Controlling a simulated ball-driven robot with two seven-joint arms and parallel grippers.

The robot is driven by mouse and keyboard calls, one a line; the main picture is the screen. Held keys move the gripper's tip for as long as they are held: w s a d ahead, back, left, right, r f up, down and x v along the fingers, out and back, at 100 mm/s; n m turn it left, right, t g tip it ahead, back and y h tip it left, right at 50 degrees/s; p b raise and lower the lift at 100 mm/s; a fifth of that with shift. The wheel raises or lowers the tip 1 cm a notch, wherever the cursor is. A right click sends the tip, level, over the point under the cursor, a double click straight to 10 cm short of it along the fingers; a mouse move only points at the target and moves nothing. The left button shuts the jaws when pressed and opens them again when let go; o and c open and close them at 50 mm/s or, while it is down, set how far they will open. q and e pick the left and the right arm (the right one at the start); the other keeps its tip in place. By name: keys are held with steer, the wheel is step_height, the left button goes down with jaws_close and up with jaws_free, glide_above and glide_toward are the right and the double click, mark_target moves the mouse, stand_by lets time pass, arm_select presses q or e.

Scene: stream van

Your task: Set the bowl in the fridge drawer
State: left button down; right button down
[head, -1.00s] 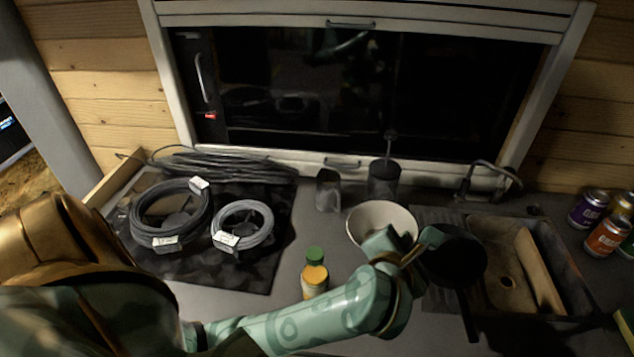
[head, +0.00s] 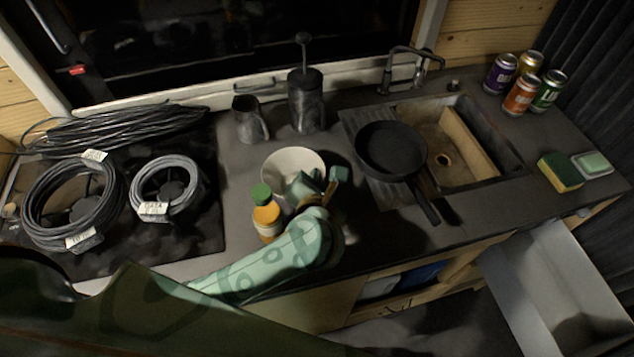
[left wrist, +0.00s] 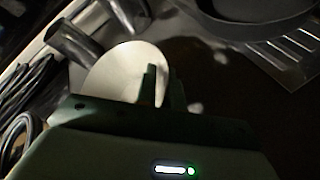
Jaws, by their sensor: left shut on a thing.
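The white bowl (head: 287,165) stands on the dark counter, left of the frying pan. My left gripper (head: 318,182) is at the bowl's near right rim and is shut on it; the arm hides the bowl's near side. In the left wrist view the bowl (left wrist: 125,72) lies at the fingertips (left wrist: 162,80), with one finger over its rim. An open pale drawer (head: 560,285) juts out below the counter at the lower right, apparently the fridge drawer; the part of it that shows looks empty. My right gripper is not in view.
A mug (head: 248,120) and a French press (head: 305,105) stand behind. A sponge (head: 560,172) and several cans are at the right.

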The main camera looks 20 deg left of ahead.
arm_select(q)
steer(key=shift+f, duration=0.6)
steer(key=c, duration=1.5)
jaws_free()
